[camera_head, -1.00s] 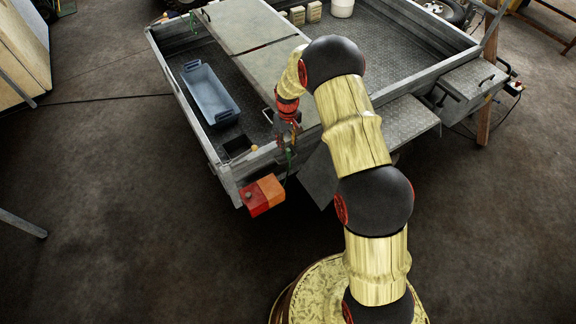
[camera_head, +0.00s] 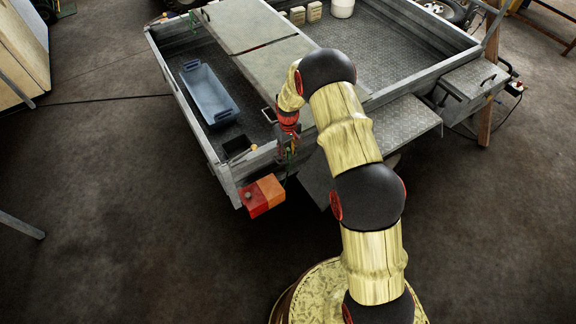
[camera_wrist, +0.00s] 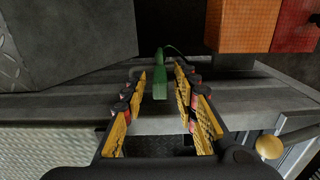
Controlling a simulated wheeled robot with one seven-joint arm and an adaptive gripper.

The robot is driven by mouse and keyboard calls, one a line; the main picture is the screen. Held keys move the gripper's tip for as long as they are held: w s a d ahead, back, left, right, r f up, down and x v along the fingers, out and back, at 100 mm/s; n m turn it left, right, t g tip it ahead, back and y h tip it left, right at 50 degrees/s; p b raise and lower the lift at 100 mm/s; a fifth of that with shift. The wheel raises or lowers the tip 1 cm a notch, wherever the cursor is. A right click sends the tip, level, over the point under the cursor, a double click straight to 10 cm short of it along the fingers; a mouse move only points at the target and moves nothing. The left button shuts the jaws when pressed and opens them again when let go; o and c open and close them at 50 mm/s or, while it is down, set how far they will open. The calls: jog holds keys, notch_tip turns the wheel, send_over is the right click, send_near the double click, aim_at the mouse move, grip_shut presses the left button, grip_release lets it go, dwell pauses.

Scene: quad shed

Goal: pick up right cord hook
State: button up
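A green cord hook (camera_wrist: 160,75) shows in the wrist view at the edge of the grey trailer wall, with a thin dark green cord curving away from its top. My gripper (camera_wrist: 161,80) is open, with one yellow and black finger on each side of the hook. A gap shows between the hook and both fingers. In the head view my gripper (camera_head: 287,137) points down at the trailer's rear wall. A bit of green shows beside it there, and the fingers are too small to make out clearly.
The orange and red tail light (camera_head: 262,196) hangs outside the wall near my gripper. A blue tub (camera_head: 209,93) and a small black item (camera_head: 237,145) are in the trailer bed. A grey board (camera_head: 250,30) lies across the trailer. A yellowish knob (camera_wrist: 269,147) is on the wall.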

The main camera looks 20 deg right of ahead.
jog(key=c, duration=0.6)
grip_shut()
